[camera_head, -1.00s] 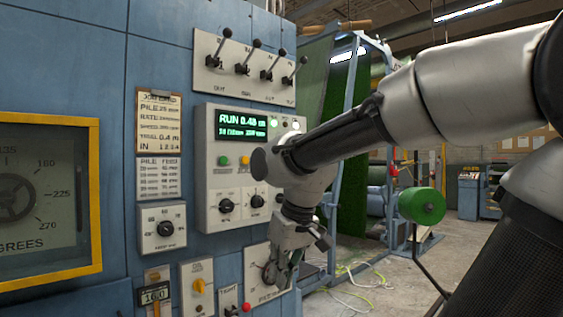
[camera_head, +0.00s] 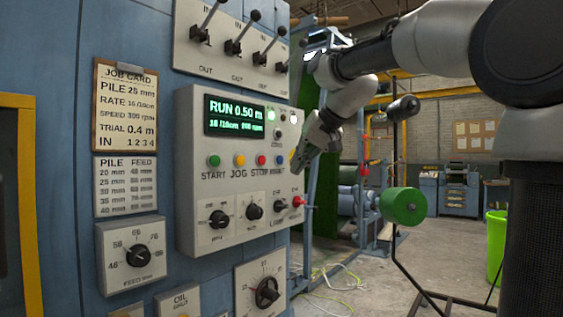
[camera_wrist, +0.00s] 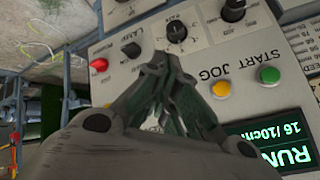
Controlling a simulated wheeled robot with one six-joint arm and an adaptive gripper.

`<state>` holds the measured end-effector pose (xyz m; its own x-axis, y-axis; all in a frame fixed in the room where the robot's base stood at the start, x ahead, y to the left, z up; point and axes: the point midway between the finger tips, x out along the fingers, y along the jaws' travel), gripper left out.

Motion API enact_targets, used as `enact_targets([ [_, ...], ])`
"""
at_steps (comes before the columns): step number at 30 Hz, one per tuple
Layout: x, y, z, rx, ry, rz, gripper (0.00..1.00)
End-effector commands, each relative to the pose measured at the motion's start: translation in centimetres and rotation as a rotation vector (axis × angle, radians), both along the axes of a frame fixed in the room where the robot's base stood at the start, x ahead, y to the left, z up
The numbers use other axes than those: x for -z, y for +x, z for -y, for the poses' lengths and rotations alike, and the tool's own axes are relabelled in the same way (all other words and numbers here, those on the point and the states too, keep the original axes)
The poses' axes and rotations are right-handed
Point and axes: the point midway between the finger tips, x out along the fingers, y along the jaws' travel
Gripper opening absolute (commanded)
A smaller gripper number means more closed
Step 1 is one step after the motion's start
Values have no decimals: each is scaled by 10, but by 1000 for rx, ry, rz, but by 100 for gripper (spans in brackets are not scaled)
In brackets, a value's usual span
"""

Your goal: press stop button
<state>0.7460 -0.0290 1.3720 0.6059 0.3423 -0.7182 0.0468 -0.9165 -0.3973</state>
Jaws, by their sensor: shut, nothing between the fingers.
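The control panel (camera_head: 190,235) stands at the centre in the head view, its screen (camera_head: 234,116) reading RUN 0.50 m. Under the screen a red stop button (camera_head: 261,160) sits above the STOP label, right of a yellow JOG button (camera_head: 239,160) and a green START button (camera_head: 214,160). My gripper (camera_head: 298,166) is shut and empty, right of the stop button and near the panel's right side. In the wrist view my gripper (camera_wrist: 162,66) covers the stop button's place; the yellow button (camera_wrist: 222,88) and green button (camera_wrist: 269,75) show beside it. I cannot tell any contact.
A blue button (camera_head: 280,160) lies right of the stop button. A red knob (camera_head: 297,201) juts out below my gripper, and dark dials (camera_head: 219,219) sit lower left. Levers (camera_head: 236,46) project above the panel.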

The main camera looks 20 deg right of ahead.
Motion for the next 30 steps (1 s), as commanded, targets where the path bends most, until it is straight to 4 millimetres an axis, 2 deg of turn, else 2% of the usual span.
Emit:
enact_targets([
  [15,-2,3,-5,12,24,-8,0],
  [20,-2,16,-15,12,26,-8,0],
  [30,-2,54,-42,12,24,-8,0],
])
